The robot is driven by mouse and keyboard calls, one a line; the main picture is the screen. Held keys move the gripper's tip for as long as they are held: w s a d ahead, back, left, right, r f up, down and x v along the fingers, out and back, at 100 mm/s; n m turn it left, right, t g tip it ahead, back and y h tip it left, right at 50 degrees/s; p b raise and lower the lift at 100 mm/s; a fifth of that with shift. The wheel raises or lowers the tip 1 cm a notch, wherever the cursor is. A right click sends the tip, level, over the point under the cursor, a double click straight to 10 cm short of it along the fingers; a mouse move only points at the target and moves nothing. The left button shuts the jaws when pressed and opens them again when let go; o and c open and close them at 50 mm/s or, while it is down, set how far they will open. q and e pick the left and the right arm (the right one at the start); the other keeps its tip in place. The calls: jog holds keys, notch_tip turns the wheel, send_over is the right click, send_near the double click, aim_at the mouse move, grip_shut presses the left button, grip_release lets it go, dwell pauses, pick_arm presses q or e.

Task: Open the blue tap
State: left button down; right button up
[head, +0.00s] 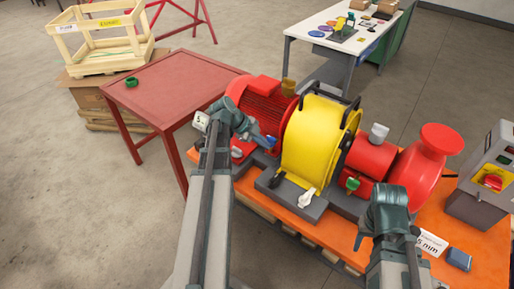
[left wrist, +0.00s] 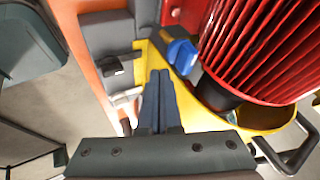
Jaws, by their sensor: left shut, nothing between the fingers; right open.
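The blue tap (head: 271,142) is a small blue handle low beside the red finned motor (head: 268,100) and the yellow guard (head: 312,135). In the left wrist view the blue tap (left wrist: 182,55) shows just beyond and to the right of my left fingertips (left wrist: 160,76). My left gripper (head: 256,136) is shut and empty, close to the tap; whether it touches the tap I cannot tell. My right gripper (head: 359,238) is open and empty, low in front of the pump's right part.
A black tap (head: 276,180), a white tap (head: 307,199) and a green tap (head: 352,184) sit along the skid's front. The red pump (head: 418,165) and a grey control box (head: 485,190) stand right. A red table (head: 165,85) is left of the skid.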

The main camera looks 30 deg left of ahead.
pick_arm(q)
jog(key=shift+w, duration=0.8)
